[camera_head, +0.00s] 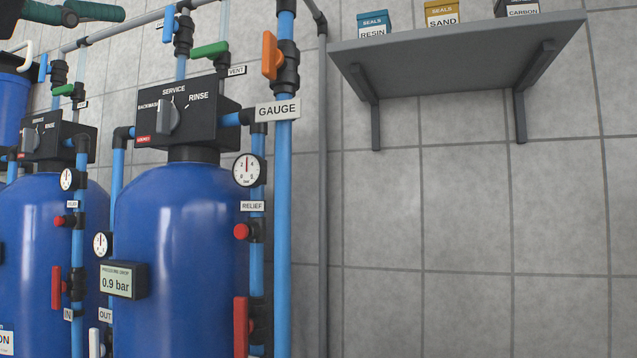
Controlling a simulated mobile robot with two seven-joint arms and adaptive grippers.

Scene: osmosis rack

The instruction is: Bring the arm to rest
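No gripper of mine shows clearly in the head view, and neither arm can be made out. The rack fills the left half. Its nearer blue tank (180,265) has a black control head (187,110) with a grey knob by the word SERVICE. A round gauge (249,169) sits right of the tank, under the GAUGE label (277,110). The pressure-drop display (122,281) reads 0.9 bar. An orange valve handle (270,55) stands upright on the tall blue pipe (283,220). A red handle (241,326) is upright low down.
A second blue tank (35,255) stands farther left. Dark green rounded parts (95,11) show at the top left corner. A grey wall shelf (455,55) at upper right holds RESIN (373,24), SAND (441,13) and CARBON boxes (517,8). The tiled wall below is bare.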

